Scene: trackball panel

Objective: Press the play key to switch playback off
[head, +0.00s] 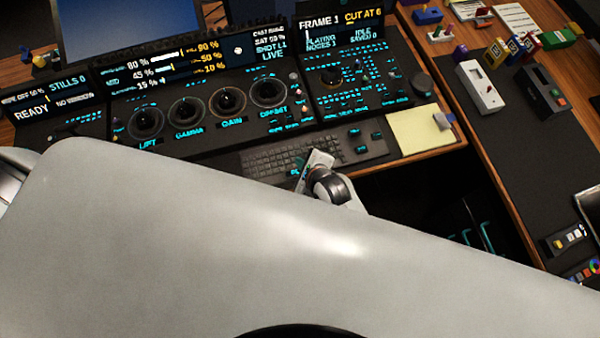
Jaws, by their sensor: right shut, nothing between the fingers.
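My right gripper (315,168) is shut and empty, over the front edge of the panel at the right end of the keyboard. Cyan letters that look like "PL" show just left of it. The play key itself is hidden or too small to make out, and I cannot tell whether the gripper touches it. The right-hand display (342,32) reads "FRAME 1", "CUT AT 6", what looks like "PLAYING", and "IDLE". My left gripper is not in view.
The control panel (205,148) carries several trackballs in rings, and a keyboard (262,163) lies in front. A yellow pad (415,132) is at right. A side desk holds a white device (480,88) and a black box (541,92). My pale arm link covers much of the foreground.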

